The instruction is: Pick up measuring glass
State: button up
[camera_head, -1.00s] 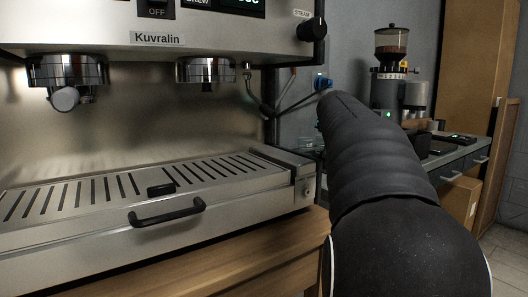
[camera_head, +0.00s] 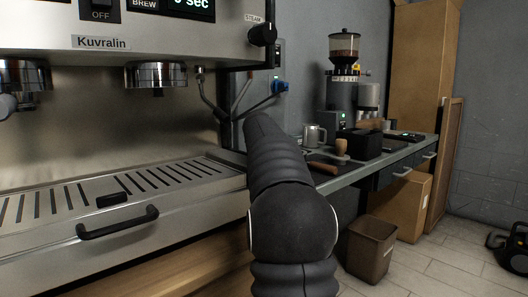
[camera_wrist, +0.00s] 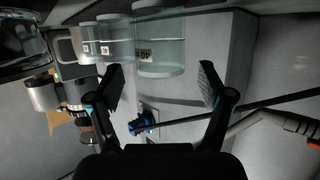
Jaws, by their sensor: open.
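Clear measuring glasses with small white labels show in the wrist view, which looks upside down. The nearest measuring glass (camera_wrist: 158,28) is at the top middle, with a second (camera_wrist: 116,38) and a third (camera_wrist: 90,42) further left. My gripper (camera_wrist: 159,76) is open and empty, its two dark fingers spread. The nearest glass is just beyond the fingertips, roughly centred between them; I cannot tell the exact gap. In the head view my dark arm reaches forward, and its far end hides the gripper. I cannot make out the glasses there.
The coffee machine (camera_head: 150,225) fills the left. A grinder (camera_head: 342,95), a metal pitcher (camera_head: 314,136) and a black box (camera_head: 360,143) stand on the right counter. A bin (camera_head: 370,250) and carton (camera_head: 404,208) are below. A dark rod (camera_wrist: 255,105) crosses behind the right finger.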

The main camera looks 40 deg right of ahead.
jog(key=shift+w+d+f, duration=0.15)
jog(key=shift+w+d, duration=0.2)
jog(key=shift+w, duration=0.05)
jog(key=c, duration=1.3)
